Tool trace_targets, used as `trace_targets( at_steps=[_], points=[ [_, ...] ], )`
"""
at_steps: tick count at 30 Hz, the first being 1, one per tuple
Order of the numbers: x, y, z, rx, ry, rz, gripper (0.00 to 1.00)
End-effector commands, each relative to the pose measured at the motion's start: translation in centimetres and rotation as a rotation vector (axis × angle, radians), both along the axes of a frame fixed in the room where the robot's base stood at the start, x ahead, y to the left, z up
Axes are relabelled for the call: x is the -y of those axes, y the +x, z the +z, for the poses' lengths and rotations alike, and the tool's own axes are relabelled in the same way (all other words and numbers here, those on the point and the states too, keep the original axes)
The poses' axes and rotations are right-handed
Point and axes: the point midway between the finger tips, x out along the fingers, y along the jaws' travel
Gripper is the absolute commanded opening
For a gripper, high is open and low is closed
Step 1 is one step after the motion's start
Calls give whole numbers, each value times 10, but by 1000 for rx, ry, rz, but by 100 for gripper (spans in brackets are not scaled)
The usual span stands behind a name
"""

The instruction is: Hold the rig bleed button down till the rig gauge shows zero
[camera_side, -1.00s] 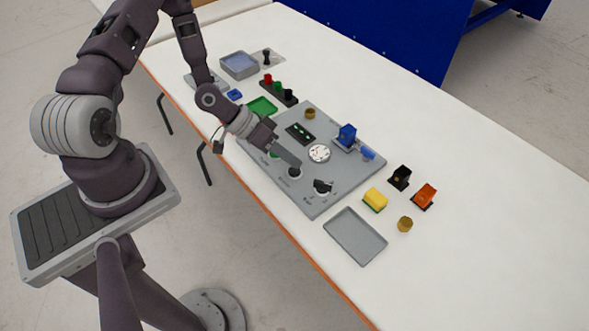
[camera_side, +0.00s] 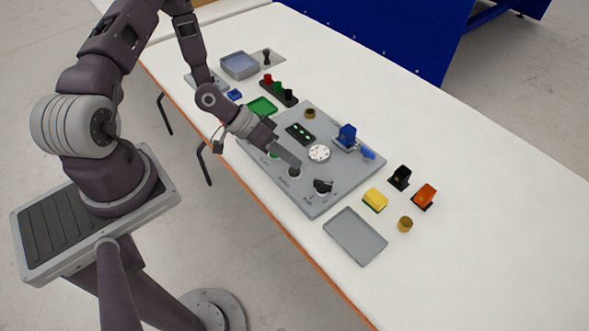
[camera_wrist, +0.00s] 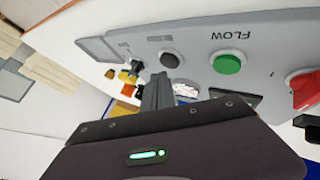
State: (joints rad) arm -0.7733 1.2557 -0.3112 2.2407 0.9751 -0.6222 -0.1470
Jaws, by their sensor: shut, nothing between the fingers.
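The grey rig panel (camera_side: 330,183) lies on the white table. Its black button (camera_side: 294,174), which I take as the bleed button, sits near the panel's left edge and also shows in the wrist view (camera_wrist: 171,61). The white round gauge (camera_side: 319,153) is right of it; its reading is too small to tell, and in the wrist view (camera_wrist: 186,90) my fingers and hand partly hide it. My gripper (camera_side: 298,165) is shut and empty, its tip at the black button. I cannot tell whether it touches or presses the button.
A green button (camera_wrist: 227,63) marked FLOW and a red part (camera_wrist: 304,89) are beside the black button. A black knob (camera_side: 323,186) and a blue part (camera_side: 347,134) stand on the panel. A grey tray (camera_side: 355,236), yellow block (camera_side: 375,200) and orange block (camera_side: 424,196) are nearby.

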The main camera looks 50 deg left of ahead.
Motion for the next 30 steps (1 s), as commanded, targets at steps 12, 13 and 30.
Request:
trace_targets(
  at_steps=[12, 13, 30],
  points=[
    [0, 0, -9, 0, 0, 0, 0],
    [0, 0, -9, 0, 0, 0, 0],
    [0, 0, -13, 0, 0, 0, 0]
  ],
)
